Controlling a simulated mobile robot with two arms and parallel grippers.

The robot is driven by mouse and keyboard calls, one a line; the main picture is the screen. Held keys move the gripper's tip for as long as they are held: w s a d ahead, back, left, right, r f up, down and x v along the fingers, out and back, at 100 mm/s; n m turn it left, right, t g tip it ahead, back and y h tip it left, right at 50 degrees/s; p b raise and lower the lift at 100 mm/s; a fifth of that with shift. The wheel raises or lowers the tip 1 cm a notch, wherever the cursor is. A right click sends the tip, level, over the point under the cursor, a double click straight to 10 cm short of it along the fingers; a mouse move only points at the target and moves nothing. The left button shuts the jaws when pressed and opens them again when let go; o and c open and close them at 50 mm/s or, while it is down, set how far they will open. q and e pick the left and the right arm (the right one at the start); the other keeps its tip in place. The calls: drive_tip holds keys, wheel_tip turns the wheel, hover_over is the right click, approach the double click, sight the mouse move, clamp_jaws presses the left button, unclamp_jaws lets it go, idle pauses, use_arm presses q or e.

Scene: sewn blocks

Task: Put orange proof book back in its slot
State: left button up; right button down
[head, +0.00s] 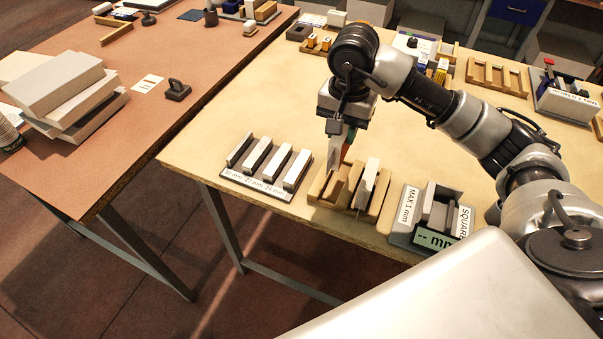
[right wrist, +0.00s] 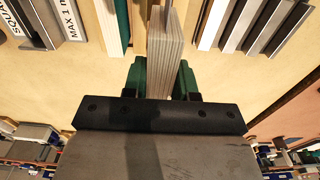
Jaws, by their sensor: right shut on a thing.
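My right gripper (head: 338,125) points down over the wooden slotted rack (head: 325,186) and is shut on a book. In the head view the held book (head: 333,152) shows a pale side, with a narrow orange-red strip beside it. In the right wrist view the book (right wrist: 166,50) stands between green fingers, with grey-white layered edges; no orange shows there. Its lower end is at or just above the rack's left part; I cannot tell whether it touches. Another pale book (head: 370,172) stands in the rack's right part. My left gripper is not in view.
Left of the rack is a grey holder (head: 262,187) with several pale blocks and a millimetre label. Right of it is a grey gauge (head: 430,218) marked MAX 1 mm. More wooden racks (head: 497,75) and small items stand farther back. The table's front strip is clear.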

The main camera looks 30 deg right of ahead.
sight(344, 150)
drive_tip(key=f, duration=0.1)
drive_tip(key=f+p, duration=0.1)
drive_tip(key=f, duration=0.3)
drive_tip(key=shift+s+d+f, duration=0.2)
drive_tip(key=shift+d+f, duration=0.05)
drive_tip(key=shift+d, duration=0.1)
drive_tip(key=f, duration=0.1)
drive_tip(key=f+p, duration=0.1)
drive_tip(key=f, duration=0.1)
drive_tip(key=shift+w+a+f, duration=0.1)
drive_tip(key=shift+a+f, duration=0.1)
drive_tip(key=shift+f, duration=0.35)
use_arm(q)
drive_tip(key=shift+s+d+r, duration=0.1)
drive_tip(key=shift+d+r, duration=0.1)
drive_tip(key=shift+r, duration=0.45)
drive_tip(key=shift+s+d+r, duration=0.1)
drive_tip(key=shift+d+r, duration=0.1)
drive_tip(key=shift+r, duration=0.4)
use_arm(e)
drive_tip(key=shift+d, duration=0.1)
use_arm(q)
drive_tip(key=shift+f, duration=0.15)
use_arm(e)
drive_tip(key=shift+f, duration=0.1)
drive_tip(key=shift+f, duration=0.15)
drive_tip(key=c, duration=0.9)
unclamp_jaws()
drive_tip(key=shift+r, duration=0.2)
